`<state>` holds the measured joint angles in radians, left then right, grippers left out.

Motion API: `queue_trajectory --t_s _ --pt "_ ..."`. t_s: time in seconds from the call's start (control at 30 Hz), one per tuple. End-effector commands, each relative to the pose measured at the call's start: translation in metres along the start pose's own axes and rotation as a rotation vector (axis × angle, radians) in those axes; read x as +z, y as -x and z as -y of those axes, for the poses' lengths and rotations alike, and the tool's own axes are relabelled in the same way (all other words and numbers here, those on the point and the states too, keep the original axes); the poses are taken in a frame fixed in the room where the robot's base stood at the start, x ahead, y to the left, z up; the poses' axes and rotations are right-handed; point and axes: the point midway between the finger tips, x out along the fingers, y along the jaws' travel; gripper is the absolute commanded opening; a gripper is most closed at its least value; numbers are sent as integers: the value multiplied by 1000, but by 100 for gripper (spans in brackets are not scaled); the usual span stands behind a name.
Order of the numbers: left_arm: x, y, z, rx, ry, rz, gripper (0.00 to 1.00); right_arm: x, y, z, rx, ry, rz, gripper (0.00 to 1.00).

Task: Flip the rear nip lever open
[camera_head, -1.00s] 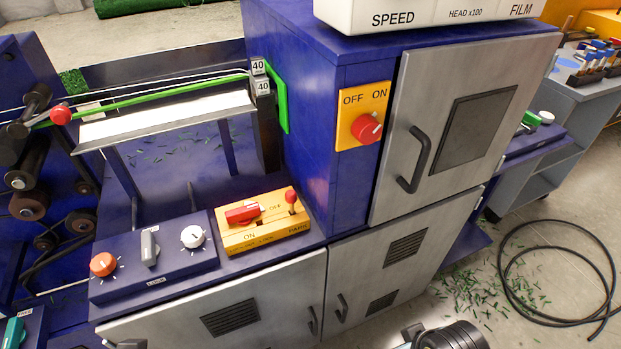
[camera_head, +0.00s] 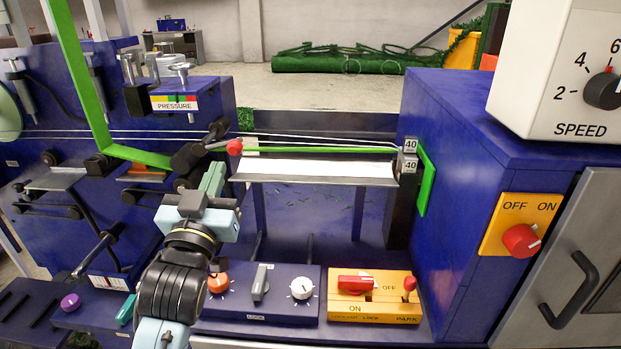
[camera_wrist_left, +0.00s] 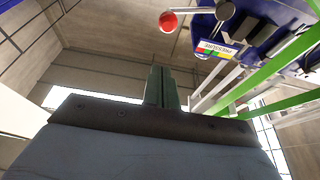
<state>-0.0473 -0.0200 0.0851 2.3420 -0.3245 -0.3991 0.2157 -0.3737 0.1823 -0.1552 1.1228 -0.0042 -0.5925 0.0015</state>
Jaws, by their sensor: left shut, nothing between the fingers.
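The lever with a red ball knob (camera_head: 235,147) stands at the roller pair near the left end of the white trough. Its shaft runs left to the dark nip rollers (camera_head: 200,150). I take it for the nip lever; no label on it can be read. My left gripper (camera_head: 214,176) is shut and empty, fingers pointing up, just below and left of the knob in the picture. In the left wrist view the shut fingers (camera_wrist_left: 162,86) stand upright, and the red knob (camera_wrist_left: 168,22) shows above them, apart from them. My right gripper is not in view.
The pressure block (camera_head: 175,103) with its screws stands behind left. Green strip (camera_head: 135,155) and pale wires run above the white trough (camera_head: 315,168) to the blue cabinet (camera_head: 450,150). A knob panel (camera_head: 262,290) and yellow switch box (camera_head: 372,297) lie in front.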

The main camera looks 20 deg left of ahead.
Motion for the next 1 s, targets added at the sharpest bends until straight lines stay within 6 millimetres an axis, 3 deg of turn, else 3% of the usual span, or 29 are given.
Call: queue_trajectory --t_s 0.17,0.57,0.77,1.0 --pt "-16 -6 2 -7 2 -70 0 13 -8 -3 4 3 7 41" --pt "-16 -9 2 -6 2 -71 0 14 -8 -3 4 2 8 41" --pt "-19 -32 2 -6 1 -74 0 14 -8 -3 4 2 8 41" --pt "-22 -78 2 -6 2 -73 0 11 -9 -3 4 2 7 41"
